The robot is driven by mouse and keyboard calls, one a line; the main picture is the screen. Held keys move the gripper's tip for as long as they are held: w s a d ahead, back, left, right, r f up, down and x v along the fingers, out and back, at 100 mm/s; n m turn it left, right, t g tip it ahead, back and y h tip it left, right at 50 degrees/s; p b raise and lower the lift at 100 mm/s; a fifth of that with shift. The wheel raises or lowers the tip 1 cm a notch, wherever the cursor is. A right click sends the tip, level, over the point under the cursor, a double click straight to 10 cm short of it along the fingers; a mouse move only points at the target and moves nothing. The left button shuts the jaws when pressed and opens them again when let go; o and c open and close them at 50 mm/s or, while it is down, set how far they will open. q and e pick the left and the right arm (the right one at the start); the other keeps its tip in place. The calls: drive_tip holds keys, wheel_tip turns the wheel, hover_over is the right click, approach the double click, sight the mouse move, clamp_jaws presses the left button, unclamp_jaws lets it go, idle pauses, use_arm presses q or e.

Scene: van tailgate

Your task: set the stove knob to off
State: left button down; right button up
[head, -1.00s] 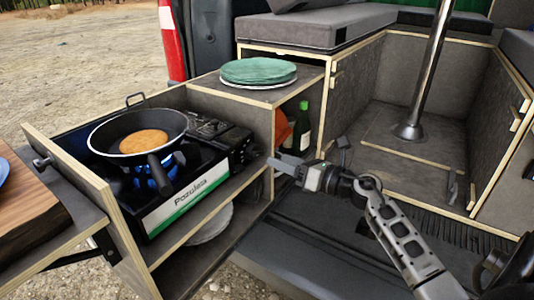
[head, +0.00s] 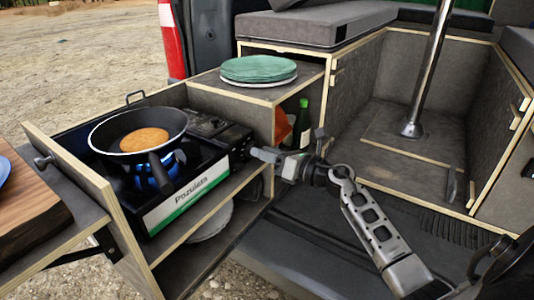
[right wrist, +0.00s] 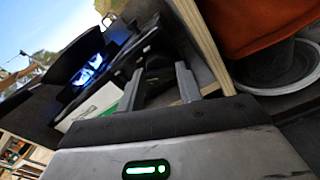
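The camping stove (head: 188,200) sits in the pull-out drawer, with a blue flame (head: 155,175) burning under a black frying pan (head: 115,128) that holds a pancake (head: 144,140). The flame (right wrist: 88,62) also shows in the right wrist view. The stove's dark control end (head: 232,138) is at its right, just left of my right gripper (head: 257,154). I cannot clearly make out the knob there. In the right wrist view my right gripper (right wrist: 158,78) has its fingers apart with nothing clearly held between them, pointing at the stove's end. My left gripper is not in view.
A cabinet with green plates (head: 260,69) on top stands behind the stove's right end. A green bottle (head: 302,125) and an orange item (head: 282,125) are in its open side. A wooden drawer edge (head: 210,200) runs below the stove. The van floor at right is clear.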

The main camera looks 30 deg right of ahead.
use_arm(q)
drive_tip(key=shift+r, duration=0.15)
use_arm(e)
drive_tip(key=shift+m+p, duration=0.45)
drive_tip(key=shift+m, duration=0.05)
drive_tip(key=shift+r+m+p, duration=0.1)
drive_tip(key=shift+m+p, duration=0.45)
drive_tip(key=shift+m, duration=0.15)
use_arm(q)
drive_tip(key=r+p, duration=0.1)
drive_tip(key=p, duration=0.2)
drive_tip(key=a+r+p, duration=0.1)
drive_tip(key=p, duration=0.1)
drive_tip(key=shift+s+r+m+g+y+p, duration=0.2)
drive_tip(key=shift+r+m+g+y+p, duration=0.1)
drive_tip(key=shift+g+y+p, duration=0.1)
use_arm(e)
drive_tip(key=m, duration=1)
drive_tip(key=shift+d+f+m, duration=0.1)
drive_tip(key=shift+f+m, duration=0.2)
drive_tip(key=shift+m, duration=0.1)
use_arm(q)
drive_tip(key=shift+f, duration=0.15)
